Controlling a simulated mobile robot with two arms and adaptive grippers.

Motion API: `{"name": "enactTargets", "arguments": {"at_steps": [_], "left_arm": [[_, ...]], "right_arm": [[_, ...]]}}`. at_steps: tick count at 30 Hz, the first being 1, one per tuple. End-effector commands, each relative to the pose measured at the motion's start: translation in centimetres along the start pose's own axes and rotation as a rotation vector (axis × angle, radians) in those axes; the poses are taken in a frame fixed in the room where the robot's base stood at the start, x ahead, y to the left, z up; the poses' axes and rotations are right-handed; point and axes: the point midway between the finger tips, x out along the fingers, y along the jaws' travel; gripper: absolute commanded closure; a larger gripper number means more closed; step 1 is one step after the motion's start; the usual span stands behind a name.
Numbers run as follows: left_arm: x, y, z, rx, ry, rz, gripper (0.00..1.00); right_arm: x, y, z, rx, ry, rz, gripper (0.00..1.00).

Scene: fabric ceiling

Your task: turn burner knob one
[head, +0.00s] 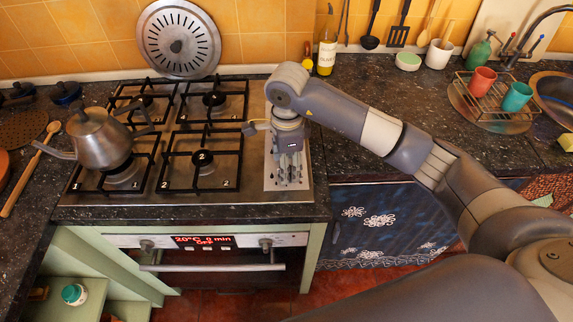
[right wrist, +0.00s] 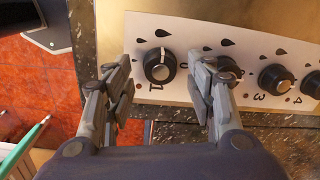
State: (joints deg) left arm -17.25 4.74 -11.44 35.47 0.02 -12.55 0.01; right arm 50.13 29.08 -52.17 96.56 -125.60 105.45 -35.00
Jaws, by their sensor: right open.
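Burner knob one (right wrist: 158,67) is a round black knob with a white pointer line, beside a printed "1" on the white control panel (right wrist: 188,38). In the right wrist view its line points roughly toward the top of the picture. My right gripper (right wrist: 160,59) is open, with one finger on each side of knob one and visible gaps to it. In the head view my right gripper (head: 289,168) points down over the panel at the stove's right side and hides most of the knobs. My left gripper is not in view.
Knob two (right wrist: 229,68) is partly hidden behind a right gripper finger. Knob three (right wrist: 275,77) and knob four (right wrist: 312,84) follow to the right. A metal kettle (head: 100,140) stands on the front left burner. An oil bottle (head: 326,52) stands behind my right arm.

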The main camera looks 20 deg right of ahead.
Motion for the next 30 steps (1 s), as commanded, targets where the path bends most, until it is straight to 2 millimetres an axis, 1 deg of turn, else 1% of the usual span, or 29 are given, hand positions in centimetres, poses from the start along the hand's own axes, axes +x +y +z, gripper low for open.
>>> {"name": "enactTargets", "arguments": {"at_steps": [1,9,12,15,20,30], "left_arm": [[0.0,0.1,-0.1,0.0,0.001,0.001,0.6],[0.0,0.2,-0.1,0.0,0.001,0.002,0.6],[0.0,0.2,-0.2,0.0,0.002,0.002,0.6],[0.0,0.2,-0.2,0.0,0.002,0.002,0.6],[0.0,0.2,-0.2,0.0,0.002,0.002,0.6],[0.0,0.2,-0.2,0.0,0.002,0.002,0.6]], "right_arm": [[-1.1,-0.2,0.0,-0.001,-0.002,-0.006,0.49],[-6.8,-0.2,0.0,0.0,-0.001,-0.006,0.49],[-8.5,-0.1,0.0,0.001,0.0,-0.005,0.49],[-9.7,-0.1,0.0,0.0,0.0,-0.003,0.49],[-10.4,0.0,0.0,0.001,0.0,-0.001,0.49],[-10.5,0.0,0.0,0.001,0.0,-0.001,0.49]]}}
